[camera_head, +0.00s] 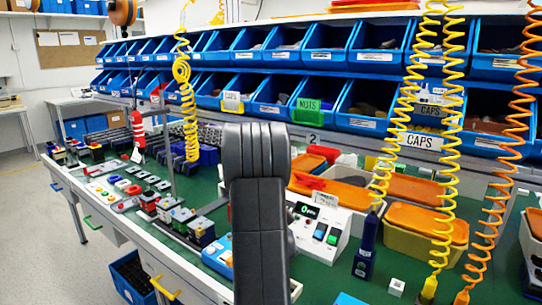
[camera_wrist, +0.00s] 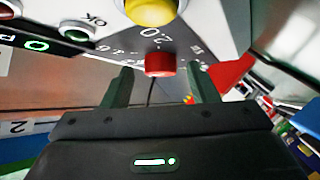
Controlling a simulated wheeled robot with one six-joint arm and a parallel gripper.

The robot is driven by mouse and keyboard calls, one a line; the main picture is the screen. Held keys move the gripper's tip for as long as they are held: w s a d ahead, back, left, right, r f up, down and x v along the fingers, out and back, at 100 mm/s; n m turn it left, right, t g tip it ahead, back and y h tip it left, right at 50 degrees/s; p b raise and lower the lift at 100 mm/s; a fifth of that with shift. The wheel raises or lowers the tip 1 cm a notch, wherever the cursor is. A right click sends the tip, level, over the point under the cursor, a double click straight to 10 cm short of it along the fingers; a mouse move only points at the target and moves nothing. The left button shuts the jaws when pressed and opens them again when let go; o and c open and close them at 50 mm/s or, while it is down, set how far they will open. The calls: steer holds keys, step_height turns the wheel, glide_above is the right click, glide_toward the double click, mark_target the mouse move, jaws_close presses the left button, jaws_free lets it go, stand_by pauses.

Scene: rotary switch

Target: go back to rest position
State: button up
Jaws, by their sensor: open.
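A white control box (camera_head: 318,235) with a small display and coloured buttons stands on the green bench, just right of my dark arm in the head view. In the wrist view its panel (camera_wrist: 110,22) fills the top, tilted. A red knob (camera_wrist: 159,63) on it appears between the tips of my gripper (camera_wrist: 160,70), or just beyond them. The fingers are open, with a gap on each side of the knob, and hold nothing. My arm hides part of the box's left side in the head view, and my fingers do not show there.
A yellow button (camera_wrist: 150,10) sits above the knob. Yellow coiled hoses (camera_head: 448,150) and an orange one (camera_head: 505,150) hang at the right. Blue bins (camera_head: 322,42) line the back. Orange-lidded boxes (camera_head: 425,222) stand right of the control box. Floor at the left is clear.

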steer(key=shift+d+r+n+g+y+p, duration=0.15)
steer(key=shift+n+g+y+p, duration=0.45)
steer(key=shift+p, duration=1.45)
steer(key=shift+d+r+n+g+y+p, duration=0.2)
steer(key=shift+n+p, duration=0.6)
steer(key=shift+p, duration=1.25)
